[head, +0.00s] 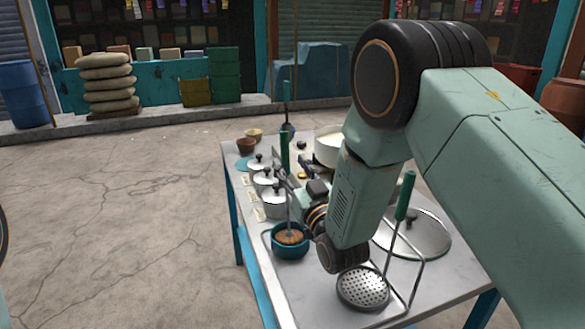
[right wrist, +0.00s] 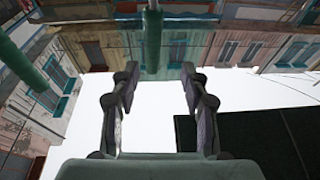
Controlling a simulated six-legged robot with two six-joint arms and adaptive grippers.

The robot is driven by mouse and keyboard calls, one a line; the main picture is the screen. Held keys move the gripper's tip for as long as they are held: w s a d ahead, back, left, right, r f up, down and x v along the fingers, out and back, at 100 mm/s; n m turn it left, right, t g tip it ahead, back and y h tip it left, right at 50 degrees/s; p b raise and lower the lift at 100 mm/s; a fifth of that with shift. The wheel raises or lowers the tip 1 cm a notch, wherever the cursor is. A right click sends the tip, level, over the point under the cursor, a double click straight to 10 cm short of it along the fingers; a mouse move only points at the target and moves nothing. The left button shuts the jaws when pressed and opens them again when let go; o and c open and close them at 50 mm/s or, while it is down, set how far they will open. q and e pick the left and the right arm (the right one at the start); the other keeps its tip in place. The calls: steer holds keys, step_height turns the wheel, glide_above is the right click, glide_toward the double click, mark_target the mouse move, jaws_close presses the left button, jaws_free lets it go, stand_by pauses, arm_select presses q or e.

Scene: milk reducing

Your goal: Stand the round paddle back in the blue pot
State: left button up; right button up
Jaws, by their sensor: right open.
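A teal-blue pot (head: 291,250) with brown, grainy contents stands on the table's near left part. A tool with a green handle (head: 285,150) stands upright there, its thin shaft reaching the brown contents; its lower end is hidden. My right gripper (head: 287,182) is beside this tool, partly hidden by my arm. In the right wrist view my gripper (right wrist: 158,95) is open, with a green handle (right wrist: 152,40) ahead between its fingers and apart from both. A round perforated skimmer (head: 363,289) with another green handle (head: 405,195) rests on a wire stand. My left gripper is out of view.
The table (head: 455,278) carries lidded metal pots (head: 274,204), a large round lid (head: 430,238), a white pot (head: 328,150) and brown bowls (head: 246,146). Another green-handled tool (head: 287,90) stands at the back. Open concrete floor (head: 120,220) lies left.

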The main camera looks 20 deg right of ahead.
steer(key=v, duration=1.2)
steer(key=shift+s, duration=0.15)
steer(key=shift+f, duration=0.1)
